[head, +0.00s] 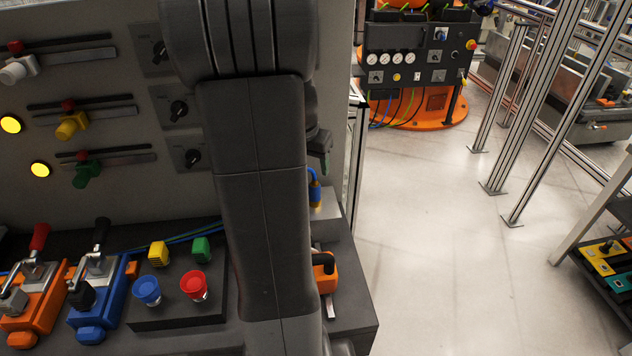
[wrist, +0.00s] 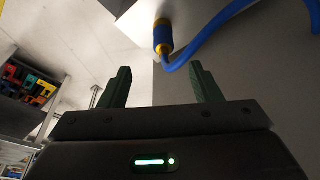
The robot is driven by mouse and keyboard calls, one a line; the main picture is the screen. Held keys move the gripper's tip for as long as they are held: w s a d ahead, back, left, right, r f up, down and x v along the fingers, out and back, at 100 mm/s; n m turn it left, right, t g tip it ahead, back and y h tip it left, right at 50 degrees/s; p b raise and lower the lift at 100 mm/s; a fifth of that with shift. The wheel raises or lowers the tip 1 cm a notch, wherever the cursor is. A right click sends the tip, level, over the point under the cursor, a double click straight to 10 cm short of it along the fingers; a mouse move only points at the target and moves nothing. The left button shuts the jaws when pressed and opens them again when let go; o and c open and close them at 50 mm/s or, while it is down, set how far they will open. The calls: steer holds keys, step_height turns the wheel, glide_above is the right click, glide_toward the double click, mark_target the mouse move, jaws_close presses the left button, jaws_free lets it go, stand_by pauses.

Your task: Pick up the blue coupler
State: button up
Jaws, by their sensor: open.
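The blue coupler (wrist: 161,35) shows in the wrist view, just beyond and above the gap between my fingertips. It has yellow ends, and a blue cable curves off to the right beside it. In the head view the blue coupler (head: 315,188) stands at the right edge of my arm, partly hidden by it. My gripper (wrist: 158,70) is open, with its two dark green fingers apart and nothing between them. The coupler is apart from the fingers. In the head view my gripper is mostly hidden behind my arm.
A grey panel with sliders and knobs (head: 178,110) rises at the left. Below it stand an orange lever unit (head: 35,308), a blue lever unit (head: 100,305) and a button box (head: 178,312). An orange-handled item (head: 324,275) lies near the bench's right edge. Open floor (head: 430,230) lies to the right.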

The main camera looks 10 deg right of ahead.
steer(key=x, duration=0.8)
steer(key=shift+s+p, duration=0.15)
steer(key=shift+p, duration=0.2)
steer(key=shift+w+p+x, duration=0.2)
steer(key=shift+p+x, duration=0.2)
steer(key=shift+x, duration=0.95)
steer(key=shift+w+p+x, duration=0.2)
steer(key=shift+p+x, duration=0.15)
steer(key=shift+x, duration=0.95)
steer(key=shift+a+r, duration=0.1)
steer(key=shift+a, duration=0.05)
steer(key=c, duration=1.2)
steer(key=shift+r, duration=0.1)
